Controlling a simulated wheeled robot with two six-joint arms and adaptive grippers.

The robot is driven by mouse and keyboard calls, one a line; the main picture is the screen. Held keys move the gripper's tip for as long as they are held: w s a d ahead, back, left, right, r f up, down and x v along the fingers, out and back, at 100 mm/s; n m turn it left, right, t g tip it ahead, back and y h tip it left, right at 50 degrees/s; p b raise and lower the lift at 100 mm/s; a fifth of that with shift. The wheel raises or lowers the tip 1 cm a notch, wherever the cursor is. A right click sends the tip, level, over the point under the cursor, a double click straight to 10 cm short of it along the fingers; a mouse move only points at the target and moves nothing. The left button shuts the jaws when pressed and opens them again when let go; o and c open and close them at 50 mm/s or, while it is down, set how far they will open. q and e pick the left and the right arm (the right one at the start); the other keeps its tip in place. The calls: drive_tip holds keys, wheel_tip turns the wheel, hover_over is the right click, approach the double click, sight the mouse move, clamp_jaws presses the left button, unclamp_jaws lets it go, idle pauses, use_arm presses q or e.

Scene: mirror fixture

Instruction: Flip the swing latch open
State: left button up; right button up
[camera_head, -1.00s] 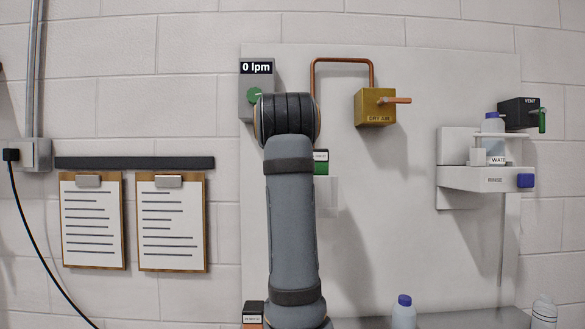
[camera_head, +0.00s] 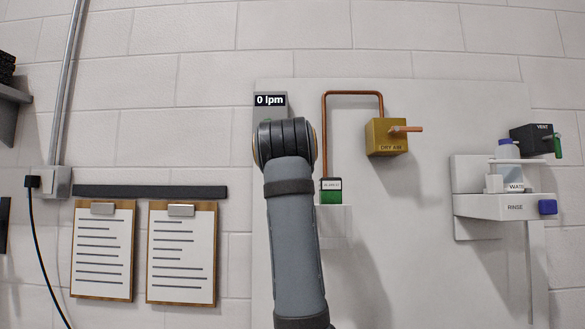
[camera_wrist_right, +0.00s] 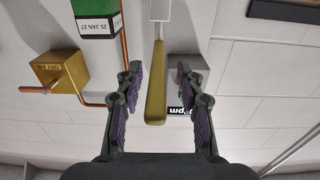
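A long yellow handle (camera_wrist_right: 156,85) shows in the right wrist view, hanging from a pale mount (camera_wrist_right: 160,10) at the top edge. It looks like the swing latch, though no label shows. My right gripper (camera_wrist_right: 159,70) is open, one finger on each side of the handle, with visible gaps on both sides. In the head view a grey arm link of mine rises through the middle and hides the handle and the gripper. My left gripper is in neither current view.
A dry air box (camera_head: 387,137) with a copper pipe (camera_head: 352,93), a 0 lpm meter (camera_head: 270,101) and a green-and-white dated block (camera_head: 331,191) surround my arm. A rinse shelf (camera_head: 490,206) is at right, clipboards (camera_head: 102,250) at left. Bare panel (camera_head: 430,260) lies right of the arm.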

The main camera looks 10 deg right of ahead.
drive_tip(key=shift+s+r, duration=0.1)
drive_tip(key=shift+r, duration=0.3)
wheel_tip(320, 180, up, 9)
drive_tip(key=shift+r, duration=0.1)
idle(0.4)
